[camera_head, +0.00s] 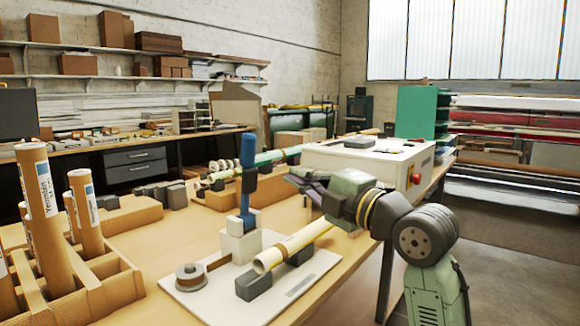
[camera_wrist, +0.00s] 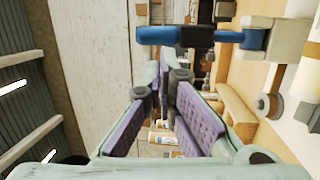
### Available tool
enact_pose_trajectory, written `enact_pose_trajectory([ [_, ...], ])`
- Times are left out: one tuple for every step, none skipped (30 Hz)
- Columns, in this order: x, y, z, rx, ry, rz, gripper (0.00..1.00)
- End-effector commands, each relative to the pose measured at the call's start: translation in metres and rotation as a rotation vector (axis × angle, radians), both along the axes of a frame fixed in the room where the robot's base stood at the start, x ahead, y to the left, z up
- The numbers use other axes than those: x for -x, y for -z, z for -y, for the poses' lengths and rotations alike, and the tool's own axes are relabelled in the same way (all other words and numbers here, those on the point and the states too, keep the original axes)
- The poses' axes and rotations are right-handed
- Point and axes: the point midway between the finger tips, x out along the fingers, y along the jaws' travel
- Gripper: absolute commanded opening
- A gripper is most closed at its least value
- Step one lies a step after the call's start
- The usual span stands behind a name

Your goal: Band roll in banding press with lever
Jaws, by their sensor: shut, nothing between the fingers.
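The banding press has a white block (camera_head: 240,243) on a white base plate (camera_head: 205,308). Its blue lever (camera_head: 247,165) stands upright above the block. A pale yellow roll (camera_head: 292,246) lies across dark supports beside the block, its open end facing me. A spool of brown band (camera_head: 190,275) sits at the plate's left. My gripper (camera_head: 303,180) is in the air to the right of the lever, apart from it. In the wrist view the purple-padded fingers (camera_wrist: 165,65) are shut and empty. The lever (camera_wrist: 200,36) lies crosswise ahead of them there, near the upper edge.
A wooden rack with labelled tubes (camera_head: 40,195) stands at the left of the table. A white machine with a red button (camera_head: 365,160) is behind my gripper. Cardboard trays (camera_head: 130,212) lie behind the press. Some bare tabletop (camera_head: 185,235) shows left of the press.

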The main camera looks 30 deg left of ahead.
Motion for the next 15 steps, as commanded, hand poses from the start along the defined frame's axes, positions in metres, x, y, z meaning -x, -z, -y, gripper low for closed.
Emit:
enact_pose_trajectory([
  [-0.001,-0.005,-0.010,0.000,-0.004,-0.001,0.00],
  [-0.003,-0.006,-0.016,-0.001,-0.004,-0.002,0.00],
  [-0.005,-0.007,-0.024,0.000,-0.004,-0.003,0.00],
  [-0.006,-0.008,-0.031,0.000,-0.004,-0.003,0.00],
  [-0.007,-0.010,-0.037,-0.001,-0.004,-0.002,0.00],
  [-0.010,-0.011,-0.046,-0.001,-0.004,-0.004,0.00],
  [-0.011,-0.012,-0.052,-0.001,-0.005,-0.004,0.00],
  [-0.012,-0.013,-0.059,-0.002,-0.004,-0.003,0.00],
  [-0.015,-0.014,-0.067,-0.001,-0.004,-0.004,0.00],
  [-0.016,-0.014,-0.073,-0.002,-0.003,-0.003,0.00],
  [-0.017,-0.015,-0.078,-0.003,-0.003,-0.002,0.00],
  [-0.019,-0.016,-0.085,-0.002,-0.002,-0.003,0.00],
  [-0.020,-0.017,-0.090,-0.001,-0.004,-0.004,0.00],
  [-0.021,-0.017,-0.095,-0.002,-0.004,-0.004,0.00],
  [-0.023,-0.018,-0.100,-0.003,-0.002,-0.003,0.00],
])
